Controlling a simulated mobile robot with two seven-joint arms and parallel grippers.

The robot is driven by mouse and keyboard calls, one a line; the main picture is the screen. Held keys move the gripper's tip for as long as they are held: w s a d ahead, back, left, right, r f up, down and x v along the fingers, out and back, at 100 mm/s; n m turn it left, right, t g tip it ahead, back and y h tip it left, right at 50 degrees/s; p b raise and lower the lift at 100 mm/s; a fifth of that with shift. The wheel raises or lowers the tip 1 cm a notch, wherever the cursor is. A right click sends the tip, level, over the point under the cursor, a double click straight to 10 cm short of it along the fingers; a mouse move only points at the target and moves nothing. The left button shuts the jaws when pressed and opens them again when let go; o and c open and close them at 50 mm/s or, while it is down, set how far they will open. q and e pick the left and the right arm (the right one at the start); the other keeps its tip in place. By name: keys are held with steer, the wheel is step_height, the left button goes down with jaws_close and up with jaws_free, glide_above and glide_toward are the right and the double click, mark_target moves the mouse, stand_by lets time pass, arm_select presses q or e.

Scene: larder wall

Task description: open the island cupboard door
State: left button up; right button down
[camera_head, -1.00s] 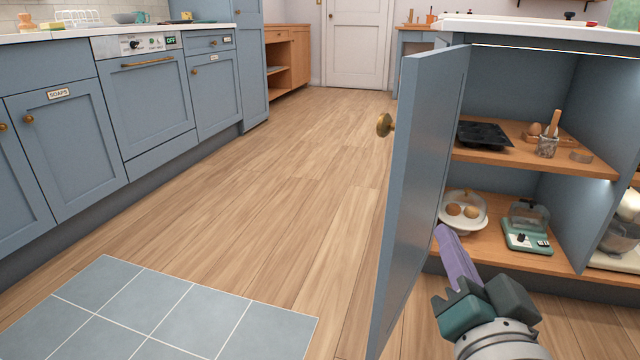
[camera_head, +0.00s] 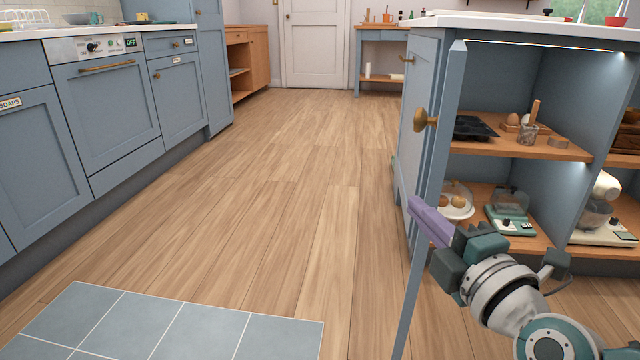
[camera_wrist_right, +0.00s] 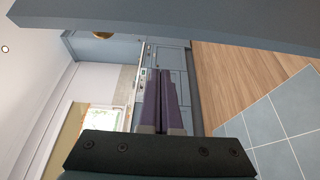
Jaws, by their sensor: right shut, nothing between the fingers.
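The blue-grey island cupboard door (camera_head: 446,130) stands wide open, seen nearly edge-on in the head view. Its round brass knob (camera_head: 421,119) is on the left face. The open cupboard shows two wooden shelves (camera_head: 480,236). My right gripper (camera_head: 414,204) is shut and empty, its purple fingers crossing in front of the door below the knob. I cannot tell whether they touch it. In the wrist view the shut fingers (camera_wrist_right: 160,80) point away, with a blue-grey slab, apparently the door, across the top. My left gripper is not in view.
The shelves hold a dark baking tin (camera_head: 473,128), a domed cake stand (camera_head: 456,201) and a green scale (camera_head: 508,222). A stand mixer (camera_head: 600,205) is to the right. Wooden floor (camera_head: 270,200) is clear left of the door, up to the blue counter units (camera_head: 105,115).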

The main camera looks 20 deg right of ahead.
mark_target(426, 195)
steer(key=w+d+b, duration=0.3)
steer(key=shift+w+d+b, duration=0.25)
steer(key=shift+w+b, duration=0.05)
steer(key=shift+b, duration=0.1)
stand_by(0.5)
